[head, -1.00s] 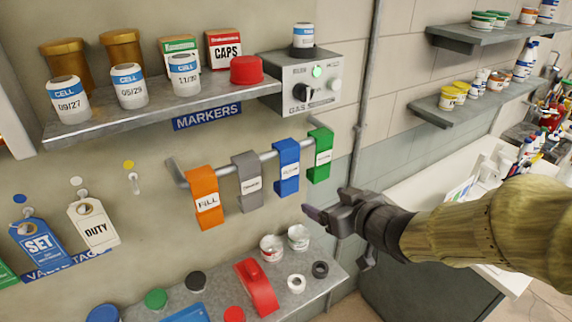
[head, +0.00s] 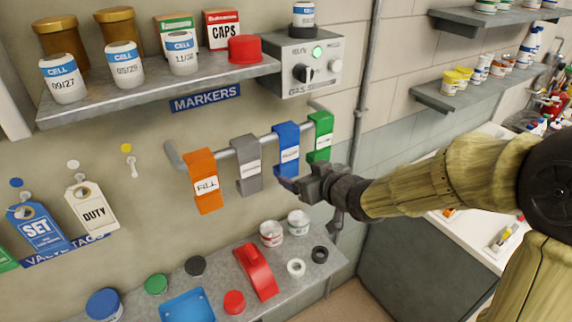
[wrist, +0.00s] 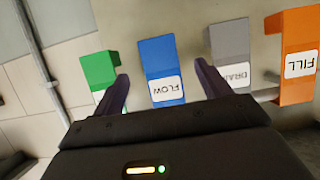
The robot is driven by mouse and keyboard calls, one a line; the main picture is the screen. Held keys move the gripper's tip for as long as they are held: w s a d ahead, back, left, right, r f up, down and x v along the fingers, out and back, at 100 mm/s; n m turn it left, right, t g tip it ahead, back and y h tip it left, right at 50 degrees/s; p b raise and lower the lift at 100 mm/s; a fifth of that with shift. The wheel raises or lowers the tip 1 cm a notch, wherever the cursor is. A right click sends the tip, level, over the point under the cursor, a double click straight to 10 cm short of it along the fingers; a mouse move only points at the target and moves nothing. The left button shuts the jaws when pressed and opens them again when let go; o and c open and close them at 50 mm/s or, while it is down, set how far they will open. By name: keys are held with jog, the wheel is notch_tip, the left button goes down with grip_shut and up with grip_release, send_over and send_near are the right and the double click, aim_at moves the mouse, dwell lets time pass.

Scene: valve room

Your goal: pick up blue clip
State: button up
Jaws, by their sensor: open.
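The blue clip (head: 287,150) hangs on a metal rail on the wall, between a grey clip (head: 247,165) and a green clip (head: 320,137). In the wrist view the blue clip (wrist: 161,70) appears upside down with a white label reading FLOW. My gripper (head: 300,188) is open and empty, just below and in front of the blue clip in the head view. In the wrist view my gripper's fingers (wrist: 163,92) stand on either side of the blue clip's label end. I cannot tell whether they touch it.
An orange clip (head: 203,180) labelled FILL hangs at the rail's left end. A shelf with jars and a grey gas box (head: 309,67) is above. A lower shelf (head: 325,262) holds cans, lids and a red tool (head: 257,271). A vertical pipe (head: 366,90) runs to the right.

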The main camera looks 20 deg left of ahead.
aim_at(289, 168)
jog(key=shift+x, duration=2)
jog(key=shift+p, duration=0.3)
jog(key=shift+w+a+f+p, duration=0.1)
jog(key=shift+w+a+p, duration=0.25)
jog(key=shift+a+p, duration=0.15)
jog(key=shift+p+x, duration=0.9)
jog(key=shift+x, duration=1.05)
jog(key=shift+d+f, duration=0.1)
jog(key=shift+d, duration=0.05)
jog(key=c, duration=1.1)
